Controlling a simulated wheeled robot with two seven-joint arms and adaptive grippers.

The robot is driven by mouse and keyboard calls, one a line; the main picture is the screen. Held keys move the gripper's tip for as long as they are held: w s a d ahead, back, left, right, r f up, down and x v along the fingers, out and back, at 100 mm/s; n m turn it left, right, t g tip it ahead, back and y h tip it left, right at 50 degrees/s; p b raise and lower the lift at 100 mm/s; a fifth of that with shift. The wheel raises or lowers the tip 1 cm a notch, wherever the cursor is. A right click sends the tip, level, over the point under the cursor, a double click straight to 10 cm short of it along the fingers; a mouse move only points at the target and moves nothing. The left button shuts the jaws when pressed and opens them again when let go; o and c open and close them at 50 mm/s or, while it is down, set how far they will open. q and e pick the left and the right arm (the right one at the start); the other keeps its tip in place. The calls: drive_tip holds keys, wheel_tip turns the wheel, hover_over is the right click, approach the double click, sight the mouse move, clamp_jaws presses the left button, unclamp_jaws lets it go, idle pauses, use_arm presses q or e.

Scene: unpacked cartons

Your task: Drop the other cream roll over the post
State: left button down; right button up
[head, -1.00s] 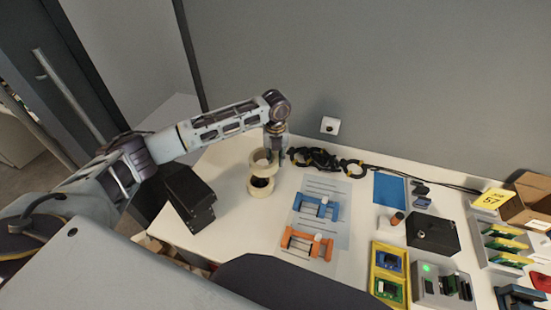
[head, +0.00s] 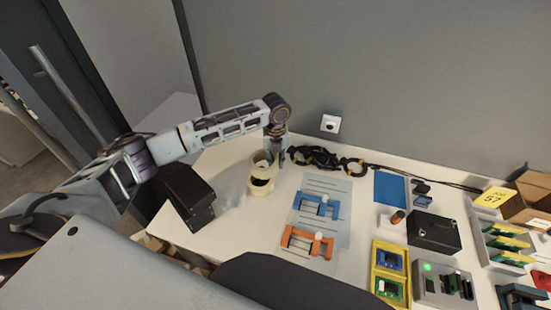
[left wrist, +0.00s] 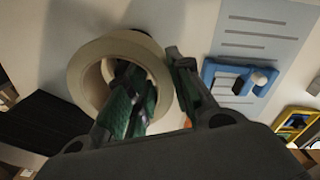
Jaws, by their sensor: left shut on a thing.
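My left gripper (head: 276,158) is shut on the wall of a cream roll (head: 261,158), at the back left of the white table. In the left wrist view this cream roll (left wrist: 82,72) is a ring, with one finger inside its hole and the other outside. A second cream roll (head: 258,190) sits directly below it in the head view, with a dark opening showing between them. I cannot tell whether the two rolls touch. The post is not clearly visible; the rolls and the gripper cover that spot. My right gripper is not in view.
A black box-like object (head: 188,195) stands left of the rolls. Black cables (head: 318,158) lie behind to the right. Bare table lies in front of the rolls.

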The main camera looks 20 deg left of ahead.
use_arm(q)
drive_tip(key=shift+f, duration=0.2)
drive_tip(key=shift+f, duration=0.7)
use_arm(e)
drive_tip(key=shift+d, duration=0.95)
use_arm(q)
drive_tip(key=shift+f, duration=0.1)
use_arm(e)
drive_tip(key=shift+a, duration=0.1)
